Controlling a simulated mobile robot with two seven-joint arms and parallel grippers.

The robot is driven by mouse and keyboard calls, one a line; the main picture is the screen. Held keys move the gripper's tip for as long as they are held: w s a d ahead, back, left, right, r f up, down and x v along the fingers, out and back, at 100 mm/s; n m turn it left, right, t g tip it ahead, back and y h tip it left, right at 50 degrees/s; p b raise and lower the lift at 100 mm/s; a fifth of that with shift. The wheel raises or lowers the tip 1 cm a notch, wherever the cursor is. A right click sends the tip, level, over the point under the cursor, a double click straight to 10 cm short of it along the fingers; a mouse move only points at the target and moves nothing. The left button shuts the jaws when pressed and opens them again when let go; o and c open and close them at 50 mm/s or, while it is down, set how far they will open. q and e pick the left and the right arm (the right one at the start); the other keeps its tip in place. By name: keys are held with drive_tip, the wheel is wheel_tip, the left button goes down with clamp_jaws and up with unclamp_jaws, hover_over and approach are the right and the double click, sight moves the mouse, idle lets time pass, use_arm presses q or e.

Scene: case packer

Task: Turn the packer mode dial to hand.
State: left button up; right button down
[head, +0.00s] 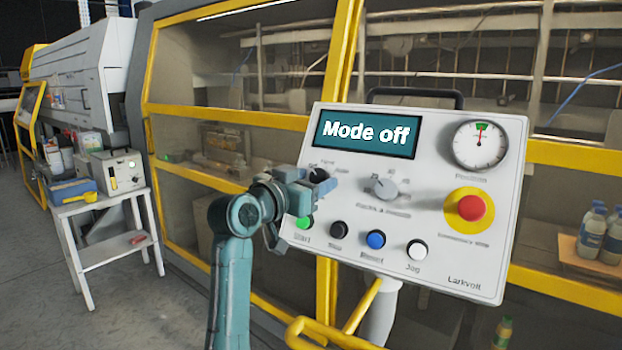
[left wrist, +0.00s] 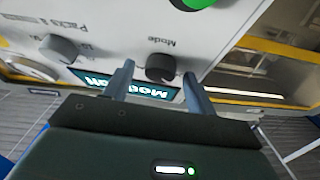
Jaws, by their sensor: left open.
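The packer control panel (head: 420,270) is a tilted white box, and its display (head: 367,133) reads "Mode off". The mode dial (head: 319,174) is a small dark knob below the display at the left, partly hidden by my left gripper (head: 318,187). In the left wrist view the dial (left wrist: 160,67) shows between the two open fingertips of the gripper (left wrist: 158,70), with the "Mode" label beside it. A gap shows on the dial's left side; whether the right finger touches it I cannot tell. The dial's pointer is not clear. My right gripper is not in view.
A grey knob (head: 384,187) sits right of the mode dial. Below are green (head: 304,222), black (head: 339,229), blue (head: 376,239) and white (head: 418,249) buttons. A red emergency stop (head: 470,207) and a gauge (head: 480,145) are at the right. A yellow rail (head: 325,332) stands below.

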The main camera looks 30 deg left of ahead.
use_arm(q)
drive_tip(key=c, duration=1)
